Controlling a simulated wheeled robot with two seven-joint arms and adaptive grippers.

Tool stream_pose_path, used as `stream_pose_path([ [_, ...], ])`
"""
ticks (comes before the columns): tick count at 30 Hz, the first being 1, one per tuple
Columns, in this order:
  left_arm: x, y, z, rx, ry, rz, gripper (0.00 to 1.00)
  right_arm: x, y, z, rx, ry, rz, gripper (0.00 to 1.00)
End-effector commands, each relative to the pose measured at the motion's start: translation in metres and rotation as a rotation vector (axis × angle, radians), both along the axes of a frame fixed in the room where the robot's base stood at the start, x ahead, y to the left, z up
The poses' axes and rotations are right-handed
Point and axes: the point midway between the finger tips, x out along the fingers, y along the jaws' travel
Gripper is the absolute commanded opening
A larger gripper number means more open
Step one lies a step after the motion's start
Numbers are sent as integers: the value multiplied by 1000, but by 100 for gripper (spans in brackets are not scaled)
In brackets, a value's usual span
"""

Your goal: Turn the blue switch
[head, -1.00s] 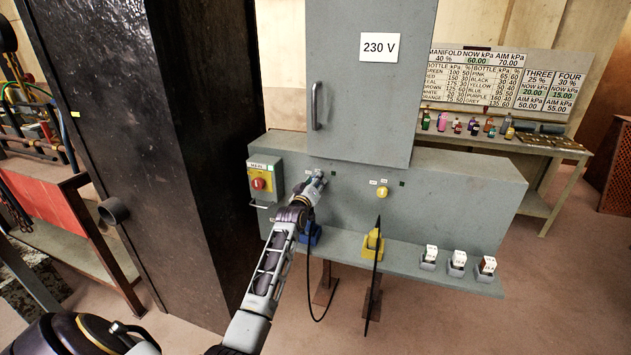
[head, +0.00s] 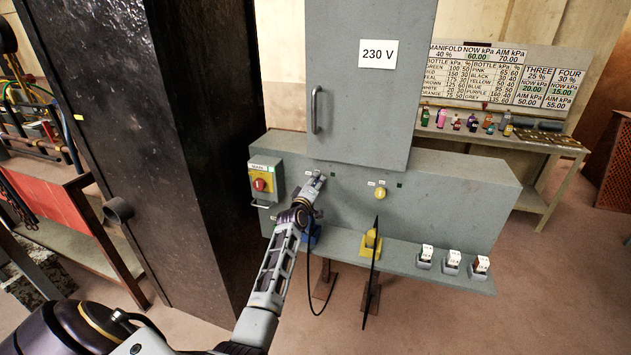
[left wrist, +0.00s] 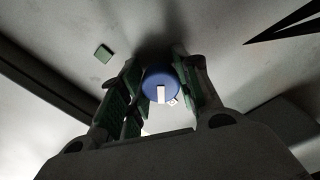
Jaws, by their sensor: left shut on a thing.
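The blue switch (left wrist: 160,84) is a round knob with a white mark, on the grey panel face in the left wrist view. My left gripper (left wrist: 158,90) has its fingers on both sides of the knob and is shut on it. In the head view, my left gripper (head: 315,185) is at the front of the grey cabinet (head: 450,205), and it hides the blue switch there. My right gripper is in neither view.
A red knob on a yellow plate (head: 261,170) is left of my gripper, and a yellow switch (head: 380,193) is to its right. Black cables hang down.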

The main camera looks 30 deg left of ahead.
Motion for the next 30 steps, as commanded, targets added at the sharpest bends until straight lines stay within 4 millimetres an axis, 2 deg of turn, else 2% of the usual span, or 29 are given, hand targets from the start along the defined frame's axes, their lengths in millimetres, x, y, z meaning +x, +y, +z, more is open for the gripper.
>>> stream_pose_path([
  [6,0,0,2,-198,-45,0,9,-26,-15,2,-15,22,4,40],
  [15,0,-1,2,-467,-110,0,9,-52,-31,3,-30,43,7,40],
  [21,0,0,1,-607,-144,0,9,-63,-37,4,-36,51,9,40],
  [30,0,0,1,-712,-170,1,9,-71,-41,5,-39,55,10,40],
])
